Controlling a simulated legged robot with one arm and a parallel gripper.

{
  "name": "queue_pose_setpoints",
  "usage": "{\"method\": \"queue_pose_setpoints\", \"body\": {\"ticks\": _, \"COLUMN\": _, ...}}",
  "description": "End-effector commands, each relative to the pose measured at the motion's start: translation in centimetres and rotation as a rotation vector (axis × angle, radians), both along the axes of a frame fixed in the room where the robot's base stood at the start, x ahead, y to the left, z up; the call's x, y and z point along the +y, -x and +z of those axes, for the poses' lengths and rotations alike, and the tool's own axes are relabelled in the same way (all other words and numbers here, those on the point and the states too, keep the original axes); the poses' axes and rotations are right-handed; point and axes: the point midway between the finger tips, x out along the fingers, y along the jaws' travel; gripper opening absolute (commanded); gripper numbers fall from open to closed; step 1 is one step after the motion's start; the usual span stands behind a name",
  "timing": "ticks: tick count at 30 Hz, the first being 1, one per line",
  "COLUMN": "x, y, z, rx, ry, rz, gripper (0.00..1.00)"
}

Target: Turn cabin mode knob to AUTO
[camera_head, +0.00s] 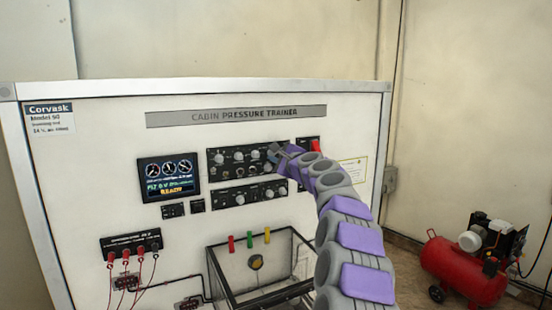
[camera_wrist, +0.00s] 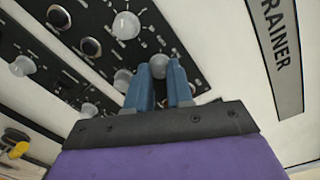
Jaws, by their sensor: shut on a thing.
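The cabin pressure trainer (camera_head: 110,215) is a white upright panel with a silver frame. Its upper black control panel (camera_head: 213,157) carries a row of pale grey knobs. My gripper (camera_head: 275,152) reaches the right end of this panel. In the wrist view, my gripper (camera_wrist: 164,80) has its two blue fingers closed around a pale round knob (camera_wrist: 158,64). The knob's label and pointer are hidden or too small to read, so I cannot tell its setting or confirm that it is the cabin mode knob.
Other knobs (camera_wrist: 126,25) sit close beside the fingers. A lower knob panel (camera_head: 226,199), a display (camera_head: 168,177) and a red switch guard (camera_head: 315,145) are nearby. An open-topped clear box (camera_head: 225,260) is below. A red compressor (camera_head: 462,270) stands at the right.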

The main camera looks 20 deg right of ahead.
Motion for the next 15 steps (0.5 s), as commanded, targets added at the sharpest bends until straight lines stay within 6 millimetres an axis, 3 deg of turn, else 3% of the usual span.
{"method": "queue_pose_setpoints", "body": {"ticks": 2, "x": 0.01, "y": -0.2, "z": -0.78, "rx": 0.006, "ry": 0.068, "rz": 0.001, "gripper": 0.0}}
{"method": "queue_pose_setpoints", "body": {"ticks": 15, "x": 0.06, "y": -0.21, "z": -0.65, "rx": -0.009, "ry": 0.489, "rz": 0.002, "gripper": 0.0}}
